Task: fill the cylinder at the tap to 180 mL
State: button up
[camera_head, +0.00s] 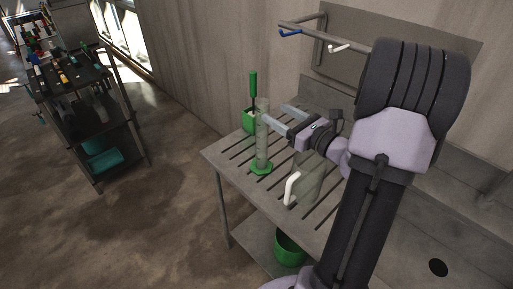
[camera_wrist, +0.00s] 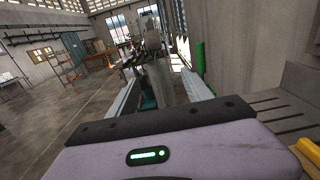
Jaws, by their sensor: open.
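The measuring cylinder (camera_head: 262,140) is tall, clear and greyish, and stands upright on its green foot (camera_head: 261,169) on the slatted bench (camera_head: 232,163). My gripper (camera_head: 273,112) is open at the cylinder's upper part, reaching in from the right. In the wrist view the cylinder (camera_wrist: 152,45) shows upright between the two open fingers (camera_wrist: 162,88). I cannot tell whether a finger touches it. Its marks and any water in it are too small to read. A wall pipe with a blue lever (camera_head: 290,32) and a white lever (camera_head: 340,47) is above the bench; its outlet is not clear.
A clear jug with a white handle (camera_head: 291,188) stands close below my gripper. A green pot (camera_head: 248,122) with a green-handled tool (camera_head: 253,88) is behind the cylinder. A green bucket (camera_head: 289,250) sits on the lower shelf. A sink drain (camera_head: 438,267) is at right; a loaded cart (camera_head: 70,85) is far left.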

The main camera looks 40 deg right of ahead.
jog(key=w+a+b, duration=0.1)
jog(key=w, duration=0.8)
jog(key=shift+w+b, duration=0.3)
jog(key=shift+f, duration=0.1)
grip_shut()
